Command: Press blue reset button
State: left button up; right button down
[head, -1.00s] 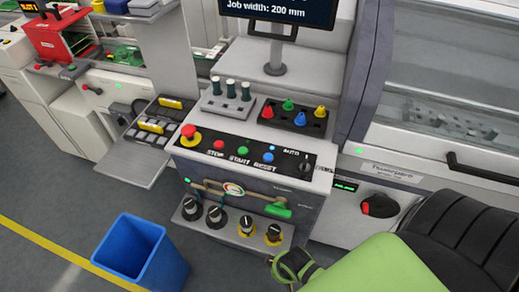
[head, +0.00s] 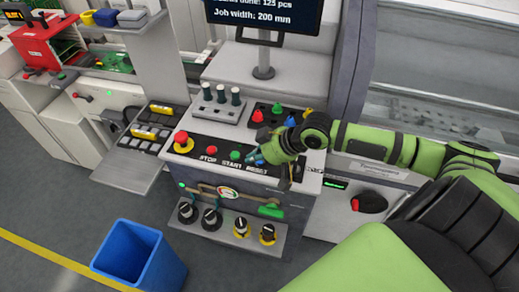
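The control panel (head: 197,152) on the grey machine has a red button (head: 211,150) above STOP, a green button (head: 235,155) above START and a RESET label. The blue reset button cannot be made out, as my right gripper (head: 257,157) covers its spot above RESET. My green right arm reaches in from the right, with its fingertips at the panel surface. I cannot tell whether they touch the button, or whether the fingers are open or shut. My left gripper is not in view.
A red emergency knob (head: 181,142) stands at the panel's left. Behind are several dark-topped pegs (head: 221,94) and coloured cones (head: 277,108). A shelf of black knobs (head: 210,218) sits below. A blue bin (head: 140,262) stands on the floor at front left.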

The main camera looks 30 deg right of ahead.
jog(key=w+d+r+m+t, duration=0.1)
jog(key=w+d+r, duration=0.2)
jog(key=d+r, duration=0.1)
jog(key=shift+d, duration=0.4)
jog(key=shift+w, duration=0.1)
notch_tip(320, 180, down, 7)
jog(key=b, duration=0.8)
jog(key=shift+r, duration=0.15)
jog(key=shift+f+b, duration=0.3)
jog(key=shift+f, duration=0.75)
jog(key=shift+f, duration=0.45)
